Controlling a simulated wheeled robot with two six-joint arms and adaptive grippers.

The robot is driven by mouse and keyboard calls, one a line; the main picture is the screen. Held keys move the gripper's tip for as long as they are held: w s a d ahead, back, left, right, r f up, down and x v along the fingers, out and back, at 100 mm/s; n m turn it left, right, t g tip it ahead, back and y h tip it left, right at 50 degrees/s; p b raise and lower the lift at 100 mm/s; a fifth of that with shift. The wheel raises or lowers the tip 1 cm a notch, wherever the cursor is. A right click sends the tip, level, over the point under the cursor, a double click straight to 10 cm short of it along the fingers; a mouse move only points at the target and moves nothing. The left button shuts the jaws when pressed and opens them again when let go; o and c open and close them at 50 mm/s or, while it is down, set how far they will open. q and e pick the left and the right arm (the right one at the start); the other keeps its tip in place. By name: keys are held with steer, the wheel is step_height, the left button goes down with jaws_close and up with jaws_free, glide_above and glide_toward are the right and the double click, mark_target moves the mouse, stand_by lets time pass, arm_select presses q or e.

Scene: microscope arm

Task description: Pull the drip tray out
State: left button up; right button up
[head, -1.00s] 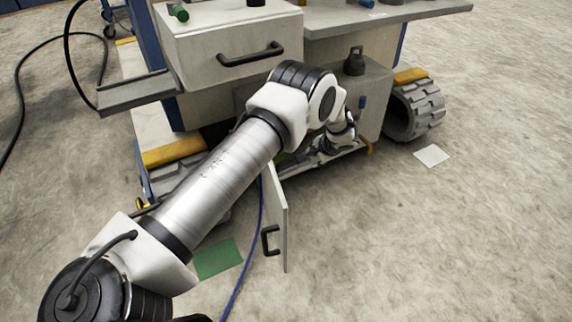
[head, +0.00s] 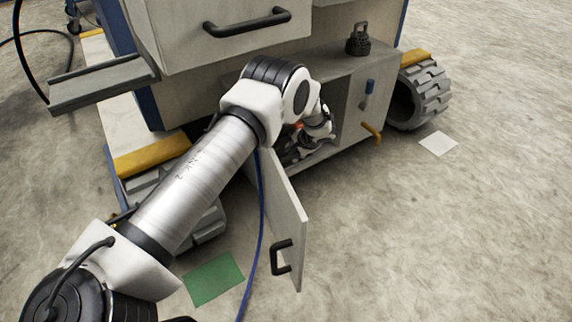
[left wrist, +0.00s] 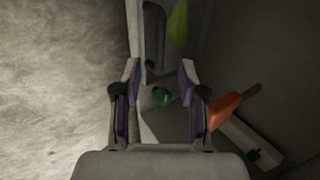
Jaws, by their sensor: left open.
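My left gripper (head: 306,148) reaches into the open lower compartment of the cart, partly hidden by its own wrist. In the left wrist view its two fingers (left wrist: 158,78) are apart and nothing is held between them. A pale strip with a dark upright handle (left wrist: 153,38) lies beyond the fingertips. A small green round thing (left wrist: 161,97) shows between the fingers, on a pale surface. I cannot tell which of these parts, if any, is the drip tray. The open cabinet door (head: 284,220) with a black handle hangs in front of the compartment. My right gripper is not in view.
An orange thing (left wrist: 224,108) and a pale block (left wrist: 250,145) lie right of the fingers, with a yellow-green thing (left wrist: 178,25) above. A closed drawer (head: 225,35) sits above the arm. A blue cable (head: 261,220) runs beside the door.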

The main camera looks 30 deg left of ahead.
mark_target(286, 158)
arm_select(q)
steer(key=b+x, duration=0.4)
steer(key=x, duration=0.3)
steer(key=shift+d+f, duration=0.1)
steer(key=shift+d, duration=0.05)
steer(key=shift+w+a+f, duration=0.1)
steer(key=shift+a+f, duration=0.15)
steer(key=shift+a, duration=0.05)
steer(key=shift+r, duration=0.1)
jaws_close()
